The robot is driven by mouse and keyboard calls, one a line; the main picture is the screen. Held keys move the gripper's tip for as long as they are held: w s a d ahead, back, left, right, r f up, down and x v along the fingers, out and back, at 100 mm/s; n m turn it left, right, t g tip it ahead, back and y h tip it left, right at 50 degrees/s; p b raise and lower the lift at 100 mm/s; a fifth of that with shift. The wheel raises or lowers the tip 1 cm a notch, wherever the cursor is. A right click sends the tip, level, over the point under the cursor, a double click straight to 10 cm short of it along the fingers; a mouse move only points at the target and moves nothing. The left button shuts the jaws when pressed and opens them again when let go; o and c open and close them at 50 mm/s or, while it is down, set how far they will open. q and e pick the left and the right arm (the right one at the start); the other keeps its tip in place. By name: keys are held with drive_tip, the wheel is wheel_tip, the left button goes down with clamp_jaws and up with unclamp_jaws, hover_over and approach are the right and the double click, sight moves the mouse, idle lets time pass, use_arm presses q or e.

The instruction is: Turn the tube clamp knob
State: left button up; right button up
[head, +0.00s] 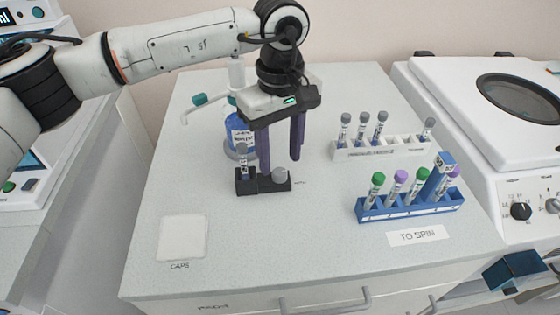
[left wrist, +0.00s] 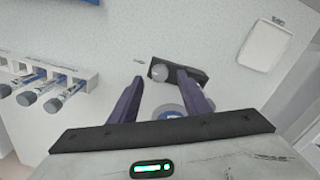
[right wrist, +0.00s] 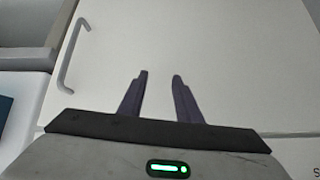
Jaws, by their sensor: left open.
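The tube clamp is a black block (head: 246,188) on the bench, with a round grey knob (head: 280,174) at its right end. A grey-capped tube (head: 242,160) stands upright at its left end. My left gripper (head: 281,164) points down over the knob end, open. In the left wrist view the knob (left wrist: 158,72) shows between the two fingertips; I cannot tell whether they touch it. The clamp (left wrist: 190,70) is partly hidden there by a finger. My right gripper (right wrist: 159,75) is open and empty, in front of a pale cabinet face; it is not in the head view.
A blue-labelled bottle (head: 238,138) stands just behind the clamp. A white rack (head: 398,150) with grey-capped tubes and a blue rack (head: 410,209) with green- and purple-capped tubes stand to the right. A white caps tray (head: 183,239) lies front left. The front middle of the bench is clear.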

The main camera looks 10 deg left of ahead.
sight(280, 172)
use_arm(q)
drive_tip(key=shift+f, duration=1.75)
drive_tip(key=c, duration=1)
drive_tip(key=shift+c, duration=0.2)
